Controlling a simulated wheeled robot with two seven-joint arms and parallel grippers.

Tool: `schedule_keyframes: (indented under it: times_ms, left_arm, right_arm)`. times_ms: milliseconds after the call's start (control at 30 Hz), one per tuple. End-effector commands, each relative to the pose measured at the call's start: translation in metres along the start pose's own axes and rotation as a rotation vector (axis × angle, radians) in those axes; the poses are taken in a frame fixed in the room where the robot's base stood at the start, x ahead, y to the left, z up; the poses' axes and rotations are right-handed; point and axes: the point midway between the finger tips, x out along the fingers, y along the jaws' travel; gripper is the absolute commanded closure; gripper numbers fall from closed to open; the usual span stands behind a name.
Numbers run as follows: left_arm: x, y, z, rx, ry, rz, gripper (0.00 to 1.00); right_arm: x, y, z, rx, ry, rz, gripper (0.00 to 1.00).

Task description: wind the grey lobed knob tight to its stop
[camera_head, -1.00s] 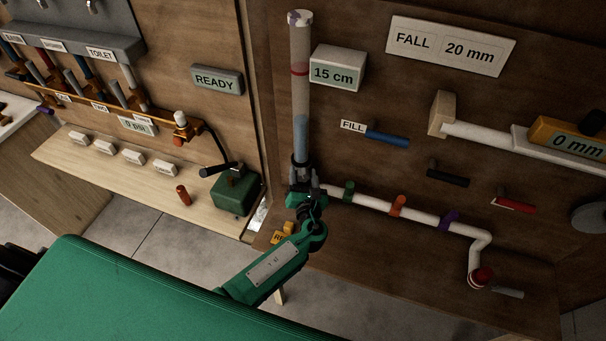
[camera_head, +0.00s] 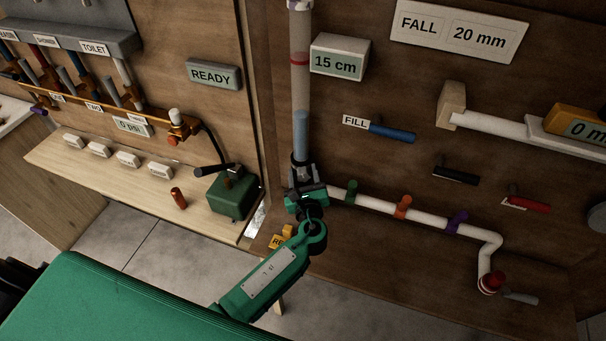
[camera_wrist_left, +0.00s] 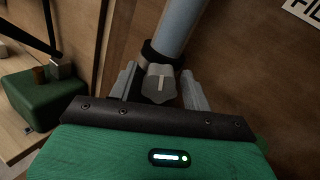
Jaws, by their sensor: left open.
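The grey lobed knob (camera_wrist_left: 158,83) shows in the left wrist view at the foot of the clear standpipe (camera_wrist_left: 178,28), just below a dark collar. It carries a pale mark on its face. My left gripper (camera_wrist_left: 161,88) is open, with one grey finger on each side of the knob; I cannot tell whether either finger touches it. In the head view my left gripper (camera_head: 304,184) is at the base of the standpipe (camera_head: 301,95) and hides the knob. My right gripper is not in view.
A white pipe (camera_head: 378,206) with green, orange and purple clips runs right from the standpipe's foot. A blue FILL lever (camera_head: 392,134) and a 15 cm display (camera_head: 340,60) are nearby. A green box (camera_head: 233,195) stands on the ledge to the left.

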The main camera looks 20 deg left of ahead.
Motion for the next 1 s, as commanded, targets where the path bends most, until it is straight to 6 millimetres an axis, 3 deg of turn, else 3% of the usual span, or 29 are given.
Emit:
schedule_keyframes:
  times_ms: [100,400,567,1000]
  left_arm:
    - [0.000,0.001,-0.007,-0.113,-0.001,0.000,0.51]
    - [0.000,0.001,-0.006,-0.411,-0.001,0.000,0.51]
    - [0.000,0.000,-0.003,-0.485,0.001,0.000,0.51]
    - [0.001,0.000,-0.001,-0.486,0.000,-0.001,0.51]
  right_arm:
    - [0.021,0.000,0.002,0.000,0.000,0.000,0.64]
    - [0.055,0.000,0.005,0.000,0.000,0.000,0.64]
    - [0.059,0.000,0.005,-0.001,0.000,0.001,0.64]
    - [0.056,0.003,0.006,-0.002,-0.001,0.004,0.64]
